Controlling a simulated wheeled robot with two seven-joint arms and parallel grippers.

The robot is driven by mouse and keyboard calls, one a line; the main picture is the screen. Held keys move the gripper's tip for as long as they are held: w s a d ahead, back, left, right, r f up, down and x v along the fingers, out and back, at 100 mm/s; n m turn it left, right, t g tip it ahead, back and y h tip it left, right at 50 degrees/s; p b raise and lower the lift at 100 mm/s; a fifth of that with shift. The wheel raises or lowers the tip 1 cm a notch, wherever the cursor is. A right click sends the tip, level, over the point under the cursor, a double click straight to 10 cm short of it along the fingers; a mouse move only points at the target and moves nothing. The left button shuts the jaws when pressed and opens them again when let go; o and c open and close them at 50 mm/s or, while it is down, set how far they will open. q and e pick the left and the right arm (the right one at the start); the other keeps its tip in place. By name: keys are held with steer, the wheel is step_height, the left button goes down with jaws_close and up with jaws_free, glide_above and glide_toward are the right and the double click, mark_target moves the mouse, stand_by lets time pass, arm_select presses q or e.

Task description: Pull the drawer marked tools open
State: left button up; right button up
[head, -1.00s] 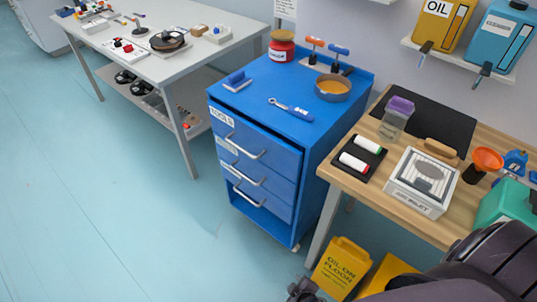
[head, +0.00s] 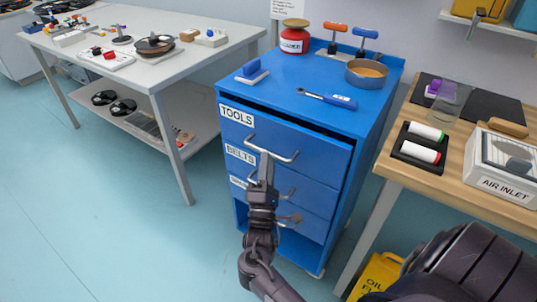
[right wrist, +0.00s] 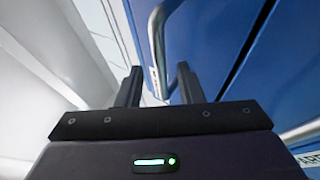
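The blue cabinet (head: 345,115) has a top drawer (head: 325,160) labelled TOOLS (head: 236,116), with a pale bar handle (head: 287,158). A dark gap shows along the drawer's top edge. My right gripper (head: 266,160) is in front of this drawer, by the left part of the handle and partly over it. In the right wrist view my right gripper (right wrist: 158,88) has its two fingers apart. A metal handle bar (right wrist: 187,78) shows near the right finger; I cannot tell whether they touch. My left gripper is out of view.
Below are a BELTS drawer (head: 305,193) and a third drawer. A wooden bench (head: 395,172) is close at right, a white table (head: 190,62) at left.

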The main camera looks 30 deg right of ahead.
steer(key=shift+x, duration=1.7)
steer(key=shift+c, duration=0.3)
jaws_close()
